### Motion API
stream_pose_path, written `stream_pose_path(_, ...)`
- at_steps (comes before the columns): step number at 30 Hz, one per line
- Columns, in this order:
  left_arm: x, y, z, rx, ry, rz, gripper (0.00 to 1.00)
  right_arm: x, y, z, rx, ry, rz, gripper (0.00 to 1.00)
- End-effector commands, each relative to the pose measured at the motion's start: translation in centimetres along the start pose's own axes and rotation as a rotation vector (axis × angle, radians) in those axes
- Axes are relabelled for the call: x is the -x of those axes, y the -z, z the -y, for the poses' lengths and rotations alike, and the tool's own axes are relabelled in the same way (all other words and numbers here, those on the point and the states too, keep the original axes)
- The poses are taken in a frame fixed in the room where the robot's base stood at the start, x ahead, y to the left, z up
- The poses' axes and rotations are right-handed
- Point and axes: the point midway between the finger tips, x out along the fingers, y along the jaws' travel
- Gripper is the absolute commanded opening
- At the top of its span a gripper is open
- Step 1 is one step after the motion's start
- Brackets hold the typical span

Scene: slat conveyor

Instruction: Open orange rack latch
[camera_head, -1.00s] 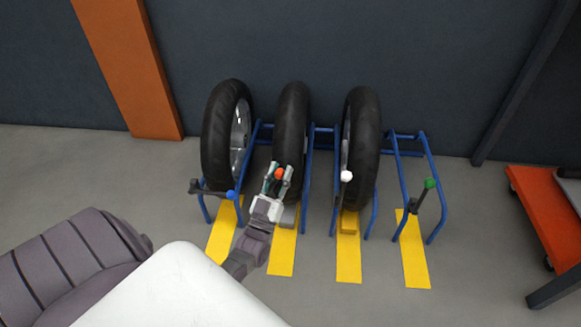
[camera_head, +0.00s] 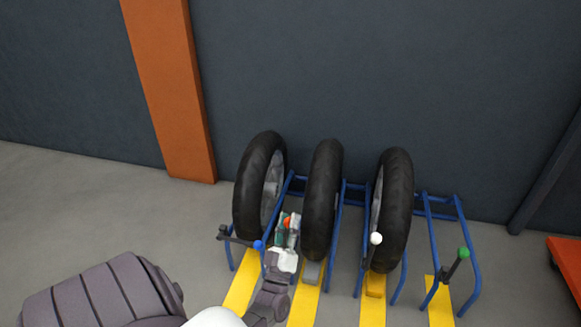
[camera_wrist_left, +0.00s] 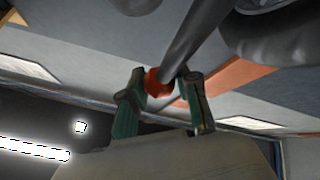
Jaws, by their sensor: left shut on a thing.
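The orange latch knob (camera_head: 288,222) sits at the front of the blue wheel rack (camera_head: 432,245), just left of the second wheel (camera_head: 322,195). My left gripper (camera_head: 287,228) is shut on this knob from the front. In the left wrist view, the orange knob (camera_wrist_left: 155,82) is between the two green-padded fingertips (camera_wrist_left: 160,90), at the end of a dark lever bar (camera_wrist_left: 188,40). In the head view the gripper hides most of this lever. My right gripper is in neither view.
Neighbouring levers carry a blue knob (camera_head: 258,245), a white knob (camera_head: 376,238) and a green knob (camera_head: 463,253). Wheels stand left (camera_head: 258,185) and right (camera_head: 393,205); the rightmost bay is empty. An orange post (camera_head: 170,90) stands against the dark wall behind.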

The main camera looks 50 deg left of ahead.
Motion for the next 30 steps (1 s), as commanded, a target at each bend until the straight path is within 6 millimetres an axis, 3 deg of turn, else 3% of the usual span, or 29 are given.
stream_pose_path(8,0.1,0.0,0.2,0.002,0.006,-0.001,0.0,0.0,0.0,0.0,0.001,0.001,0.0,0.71)
stream_pose_path(9,0.1,0.0,0.2,0.002,0.006,-0.001,0.38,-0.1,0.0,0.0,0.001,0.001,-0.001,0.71)
stream_pose_path(13,0.1,0.0,0.2,0.001,0.005,-0.001,0.57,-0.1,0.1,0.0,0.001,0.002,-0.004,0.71)
stream_pose_path(23,-0.1,0.2,0.0,0.001,0.002,-0.002,0.57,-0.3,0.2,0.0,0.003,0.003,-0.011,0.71)
stream_pose_path(30,-1.7,2.3,-1.5,0.002,0.001,-0.004,0.57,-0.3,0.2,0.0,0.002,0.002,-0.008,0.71)
